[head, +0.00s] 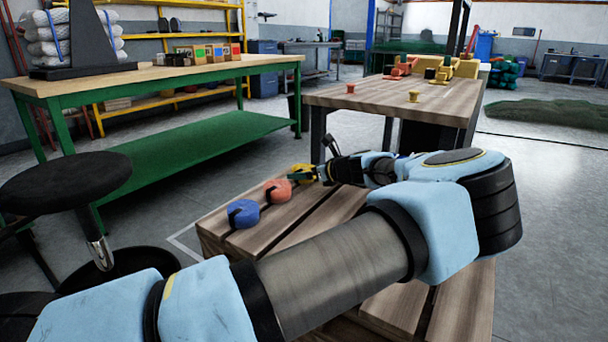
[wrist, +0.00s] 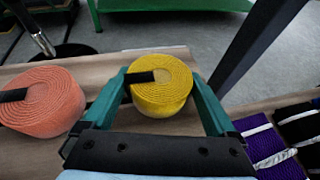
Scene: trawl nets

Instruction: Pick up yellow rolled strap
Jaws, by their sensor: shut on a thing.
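The yellow rolled strap (wrist: 160,98) is a coiled roll with a black band on its side, seen in the wrist view on a wooden slatted surface. My gripper (wrist: 160,88) has its green fingers on both sides of the roll and is shut on it. In the head view the yellow strap (head: 302,173) shows at the end of my arm, partly hidden by my gripper (head: 308,175). I cannot tell whether the roll is lifted off the wood.
An orange rolled strap (wrist: 42,100) lies just left of the yellow one. A blue rolled strap (head: 243,213) lies further left on the low wooden pallet table (head: 290,228). Purple and black strapped bundles (wrist: 275,145) are at right in the wrist view. A wooden table (head: 385,100) stands behind.

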